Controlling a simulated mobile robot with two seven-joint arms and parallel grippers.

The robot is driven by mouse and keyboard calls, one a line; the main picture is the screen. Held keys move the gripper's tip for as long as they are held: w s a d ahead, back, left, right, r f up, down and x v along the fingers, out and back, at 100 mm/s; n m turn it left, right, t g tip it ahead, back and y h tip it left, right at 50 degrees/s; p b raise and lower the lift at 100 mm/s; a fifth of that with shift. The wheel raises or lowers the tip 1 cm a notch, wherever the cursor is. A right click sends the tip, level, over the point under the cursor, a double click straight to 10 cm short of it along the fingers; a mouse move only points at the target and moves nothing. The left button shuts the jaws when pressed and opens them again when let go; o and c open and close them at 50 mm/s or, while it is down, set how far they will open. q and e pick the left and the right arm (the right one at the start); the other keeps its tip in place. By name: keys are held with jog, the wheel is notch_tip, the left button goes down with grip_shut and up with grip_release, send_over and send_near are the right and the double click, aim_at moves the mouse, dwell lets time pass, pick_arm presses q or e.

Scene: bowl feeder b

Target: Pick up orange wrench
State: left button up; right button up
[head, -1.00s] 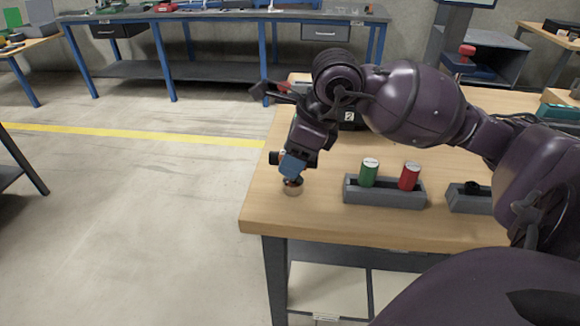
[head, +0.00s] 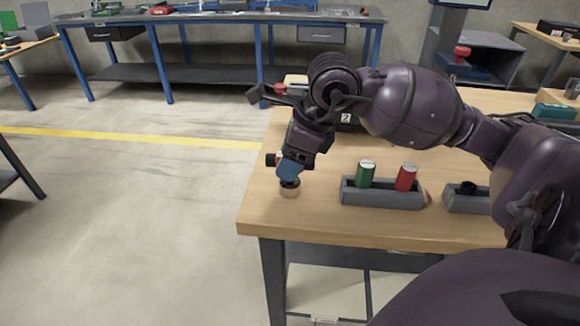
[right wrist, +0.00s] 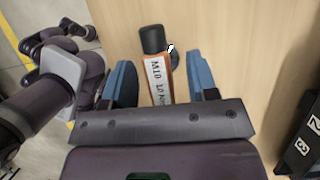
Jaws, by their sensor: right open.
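In the head view my right gripper (head: 289,172) points down at the near left corner of the table, just above a small round tan piece with a dark top. The gripper hides most of the wrench there.
On the wooden table (head: 330,225), a grey bin (head: 382,196) holds a green can (head: 366,174) and a red can (head: 405,177). A second grey bin (head: 466,203) is to its right. A dark box marked 2 (head: 346,118) sits behind the arm. The table's left edge is close.

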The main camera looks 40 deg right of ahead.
grip_shut()
jog(key=shift+r, duration=0.15)
